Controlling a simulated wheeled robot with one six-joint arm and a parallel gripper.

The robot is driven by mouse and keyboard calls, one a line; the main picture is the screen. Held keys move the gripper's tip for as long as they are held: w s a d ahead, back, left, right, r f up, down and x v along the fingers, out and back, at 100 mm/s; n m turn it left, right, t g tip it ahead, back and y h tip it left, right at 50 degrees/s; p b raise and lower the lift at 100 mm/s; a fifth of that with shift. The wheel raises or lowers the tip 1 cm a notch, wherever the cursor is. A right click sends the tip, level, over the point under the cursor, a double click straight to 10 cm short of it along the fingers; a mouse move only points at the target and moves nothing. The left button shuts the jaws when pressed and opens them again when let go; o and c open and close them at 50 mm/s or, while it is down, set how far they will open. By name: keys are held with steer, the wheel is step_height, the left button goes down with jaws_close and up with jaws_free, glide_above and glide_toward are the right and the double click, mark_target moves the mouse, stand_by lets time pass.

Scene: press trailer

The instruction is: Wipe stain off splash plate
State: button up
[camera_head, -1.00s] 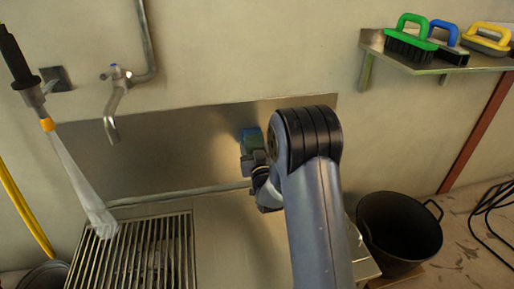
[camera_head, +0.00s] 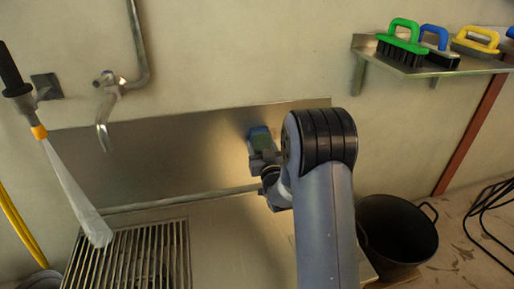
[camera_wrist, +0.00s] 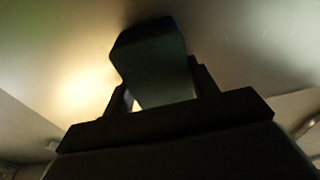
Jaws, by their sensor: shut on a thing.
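The splash plate (camera_head: 170,155) is a dull metal sheet on the wall behind the worktop. My gripper (camera_head: 266,160) is shut on a small blue and green block (camera_head: 260,138), perhaps a sponge, held at the right half of the plate. It appears to touch the plate, but the contact is hidden. In the wrist view the block (camera_wrist: 155,65) is dark and sits between the fingers (camera_wrist: 165,95) against a pale, shiny surface. I cannot make out a stain; the block and my arm cover part of the plate.
A wall shelf (camera_head: 425,68) at the upper right carries green, blue and yellow brushes. A black bucket (camera_head: 397,235) stands at the lower right.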

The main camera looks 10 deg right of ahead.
steer(key=d, duration=0.9)
steer(key=shift+d, duration=0.2)
stand_by(0.5)
steer(key=shift+s, duration=2.95)
steer(key=s, duration=0.3)
steer(key=shift+a, duration=0.1)
